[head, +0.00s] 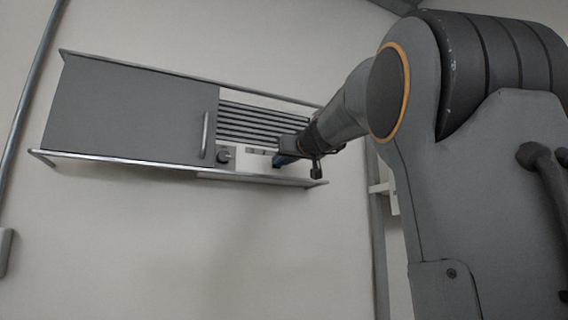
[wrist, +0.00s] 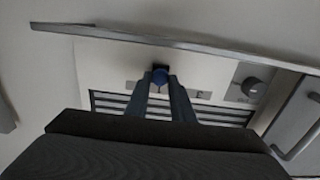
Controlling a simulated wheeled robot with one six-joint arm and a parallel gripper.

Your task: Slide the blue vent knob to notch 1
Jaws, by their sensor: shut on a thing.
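The blue vent knob (wrist: 160,76) sits on the pale control strip (wrist: 105,58) below the vent slats, between my two fingertips. My gripper (wrist: 160,83) is shut on it, one finger on each side. In the head view my gripper (head: 283,160) reaches the right part of the strip, and it hides most of the knob there. I cannot tell which notch the knob is at.
A dark round knob (head: 224,155) is on the strip, left of my gripper in the head view. A grey door (head: 130,110) with an upright handle (head: 206,135) covers the unit's left part. Dark slats (head: 262,122) lie above the strip. A metal rail (head: 255,178) runs below.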

